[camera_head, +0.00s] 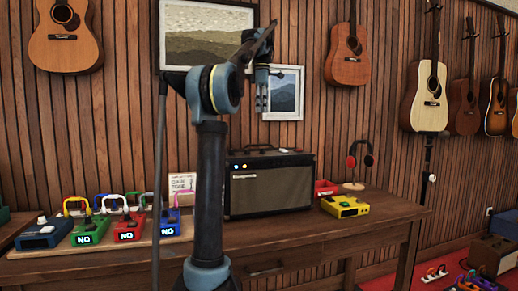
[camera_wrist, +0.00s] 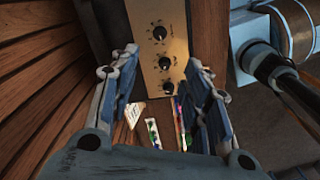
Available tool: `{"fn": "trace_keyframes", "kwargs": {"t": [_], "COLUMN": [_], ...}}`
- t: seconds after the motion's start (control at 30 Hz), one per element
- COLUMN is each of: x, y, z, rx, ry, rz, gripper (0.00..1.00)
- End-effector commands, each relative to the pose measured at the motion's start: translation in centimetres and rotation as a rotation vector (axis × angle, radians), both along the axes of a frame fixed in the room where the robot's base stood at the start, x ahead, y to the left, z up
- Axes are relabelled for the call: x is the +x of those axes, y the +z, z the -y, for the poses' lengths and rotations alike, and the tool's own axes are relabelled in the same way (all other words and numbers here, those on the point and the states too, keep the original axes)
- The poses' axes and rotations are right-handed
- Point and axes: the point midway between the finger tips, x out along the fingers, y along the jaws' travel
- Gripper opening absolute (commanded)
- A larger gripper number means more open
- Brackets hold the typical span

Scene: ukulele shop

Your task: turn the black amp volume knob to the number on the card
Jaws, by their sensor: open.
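The black amp (camera_head: 270,188) stands on the wooden table, with small lights on its upper front. In the wrist view its gold panel (camera_wrist: 150,12) carries several black knobs: a top knob (camera_wrist: 159,33), a middle knob (camera_wrist: 165,63) and a lower knob (camera_wrist: 168,87). I cannot tell which is volume; their labels are too small to read. A white card (camera_head: 182,184) stands left of the amp, with text resembling "GAIN TONE"; I cannot make out a number. My gripper (camera_head: 262,106) is open and empty, above the amp. In the wrist view its fingers (camera_wrist: 163,70) frame the panel, apart from the knobs.
Colored pedals (camera_head: 90,230) with cables sit on a board at the table's left. A yellow pedal (camera_head: 345,206), a red box (camera_head: 326,188) and a headphone stand (camera_head: 355,170) are right of the amp. Guitars and pictures hang on the wall behind.

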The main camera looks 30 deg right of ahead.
Motion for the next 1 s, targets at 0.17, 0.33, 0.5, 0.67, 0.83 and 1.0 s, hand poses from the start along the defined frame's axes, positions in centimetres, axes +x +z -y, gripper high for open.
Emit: {"fn": "trace_keyframes", "kwargs": {"t": [0.17,0.33,0.5,0.67,0.83,1.0], "x": [-0.1,-0.1,0.0,-0.1,-0.1,-0.1], "y": [-0.6,-2.5,-5.1,-7.6,-10.4,-13.2], "z": [0.4,0.4,0.3,0.3,0.3,0.3], "rx": [0.001,0.001,0.001,0.001,0.001,0.001], "ry": [0.009,0.008,0.008,0.007,0.007,0.007], "rz": [-0.002,-0.002,-0.002,-0.001,-0.001,-0.001], "gripper": [0.43,0.43,0.43,0.43,0.43,0.43]}}
